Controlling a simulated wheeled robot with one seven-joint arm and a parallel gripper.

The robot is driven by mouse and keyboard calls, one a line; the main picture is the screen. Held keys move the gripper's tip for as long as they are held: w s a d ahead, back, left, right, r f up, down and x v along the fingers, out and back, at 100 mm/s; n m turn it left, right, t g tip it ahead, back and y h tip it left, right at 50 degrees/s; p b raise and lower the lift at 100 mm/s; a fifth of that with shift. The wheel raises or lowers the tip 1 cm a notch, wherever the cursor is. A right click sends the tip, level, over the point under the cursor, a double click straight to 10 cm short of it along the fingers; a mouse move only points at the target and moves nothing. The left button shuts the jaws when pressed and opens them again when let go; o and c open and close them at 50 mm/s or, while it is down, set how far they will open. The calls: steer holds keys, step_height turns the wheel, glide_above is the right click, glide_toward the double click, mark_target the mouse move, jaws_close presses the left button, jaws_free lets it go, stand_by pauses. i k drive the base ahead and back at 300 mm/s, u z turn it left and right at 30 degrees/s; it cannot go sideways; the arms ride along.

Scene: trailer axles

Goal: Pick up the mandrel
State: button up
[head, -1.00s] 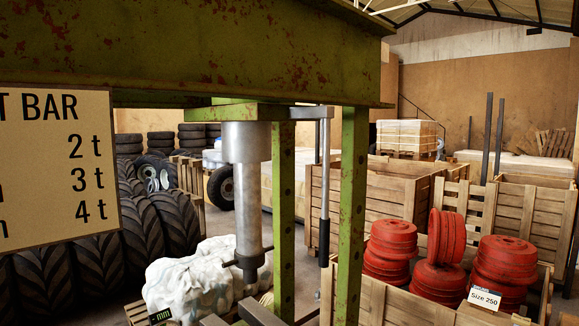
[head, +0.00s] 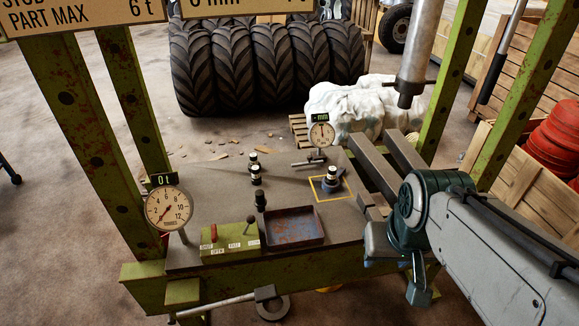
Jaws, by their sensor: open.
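I cannot tell for certain which part is the mandrel. Small dark upright parts stand on the press bench (head: 215,180): a pale-topped pair (head: 255,168), a dark one (head: 261,201) behind the rusty tray, and a dark stepped piece with a pale top (head: 331,180) inside a yellow square. My arm comes in from the right. Its end, my gripper (head: 419,288), seems to hang low at the bench's right front edge, apart from these parts. Its fingers are hard to make out, and I see nothing held in it.
A rusty tray (head: 293,228) and a green lever box (head: 230,241) stand at the bench front. Dial gauges stand at the left (head: 168,208) and back (head: 321,135). Green posts (head: 95,150) and the grey ram (head: 416,55) limit room above. Steel bars (head: 375,165) lie right of the yellow square.

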mark_target(331, 179)
steer(key=z, duration=1.75)
steer(key=i, duration=1.05)
steer(key=u, duration=2.25)
steer(key=i, duration=0.5)
